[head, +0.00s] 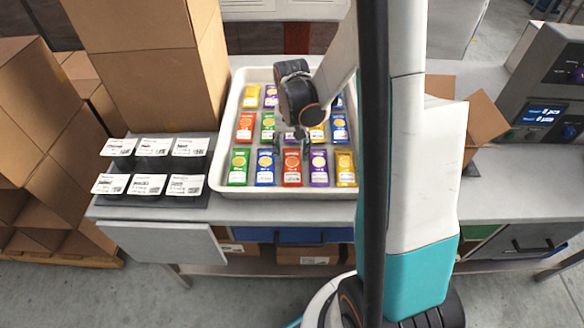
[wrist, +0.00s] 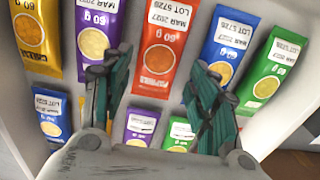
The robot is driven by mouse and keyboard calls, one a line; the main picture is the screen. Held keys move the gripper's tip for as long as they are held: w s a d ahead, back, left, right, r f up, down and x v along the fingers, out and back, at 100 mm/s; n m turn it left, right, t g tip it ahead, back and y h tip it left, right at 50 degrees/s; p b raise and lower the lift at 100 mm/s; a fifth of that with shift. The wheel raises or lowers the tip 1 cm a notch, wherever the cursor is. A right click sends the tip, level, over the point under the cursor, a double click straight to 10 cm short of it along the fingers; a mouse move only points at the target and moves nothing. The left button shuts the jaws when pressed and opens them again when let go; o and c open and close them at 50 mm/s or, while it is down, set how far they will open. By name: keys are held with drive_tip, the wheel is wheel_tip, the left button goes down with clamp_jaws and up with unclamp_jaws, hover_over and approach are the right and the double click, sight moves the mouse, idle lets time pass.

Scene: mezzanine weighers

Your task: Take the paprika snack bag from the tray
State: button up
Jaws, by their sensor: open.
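A red snack bag (wrist: 165,45), with lettering at its end that seems to read paprika, lies in the middle of the front row in the white tray (head: 222,130). It also shows in the head view (head: 292,172). My gripper (wrist: 157,75) is open and empty, its two fingers apart on either side of this bag's near end in the wrist view. In the head view my gripper (head: 292,137) is over the tray, just behind the front row. I cannot tell the fingertips' height above the bags. Another red bag (head: 246,127) lies in the second row at left.
A purple bag (wrist: 96,35) and a blue bag (wrist: 228,45) flank the red one closely. Green (head: 238,168) and yellow (head: 345,168) bags end the front row. Black holders with white labels (head: 148,185) stand left of the tray; a tall carton (head: 150,65) stands behind them.

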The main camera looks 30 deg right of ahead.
sight(292, 162)
drive_tip(key=f+b, duration=0.2)
drive_tip(key=f, duration=0.3)
drive_tip(key=shift+s+f, duration=0.15)
drive_tip(key=shift+s, duration=0.05)
drive_tip(key=c, duration=0.7)
